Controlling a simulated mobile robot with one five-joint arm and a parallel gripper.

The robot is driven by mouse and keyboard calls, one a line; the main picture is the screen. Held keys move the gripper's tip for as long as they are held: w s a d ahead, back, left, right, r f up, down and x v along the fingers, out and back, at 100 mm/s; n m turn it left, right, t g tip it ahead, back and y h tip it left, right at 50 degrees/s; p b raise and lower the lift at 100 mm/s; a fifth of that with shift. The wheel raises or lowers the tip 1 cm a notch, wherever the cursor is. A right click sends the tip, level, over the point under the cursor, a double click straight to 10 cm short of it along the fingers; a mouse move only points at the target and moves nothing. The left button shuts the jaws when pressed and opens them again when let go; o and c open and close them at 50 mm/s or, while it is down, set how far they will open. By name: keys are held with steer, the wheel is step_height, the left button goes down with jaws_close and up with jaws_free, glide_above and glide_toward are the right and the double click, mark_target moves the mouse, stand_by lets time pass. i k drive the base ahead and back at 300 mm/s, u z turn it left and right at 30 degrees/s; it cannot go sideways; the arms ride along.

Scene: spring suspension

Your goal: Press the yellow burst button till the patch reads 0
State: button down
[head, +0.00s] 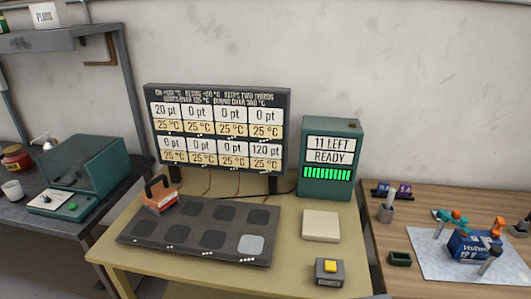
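The yellow burst button (330,267) sits on top of a small dark grey box (329,280) at the front right of the tan table. Nothing touches it. A dark plate (185,240) holds two rows of square patches. The front right patch (250,245) is light grey and the others are dark. The display board (217,130) behind reads 20 pt at top left and 120 pt at bottom right. Its other cells read 0 pt, and all show 25 °C. A green unit (330,157) reads 11 LEFT and READY above a green bar. My gripper is not in view.
An orange tool with a black handle (160,194) stands on the plate's back left corner. A cream pad (320,225) lies behind the button box. Side benches hold a green-lidded machine (82,178) at left and a blue battery (474,246) with tools at right.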

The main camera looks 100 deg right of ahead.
mark_target(330, 266)
steer(key=k, duration=0.5)
steer(key=z, duration=1.5)
steer(key=k, duration=0.9)
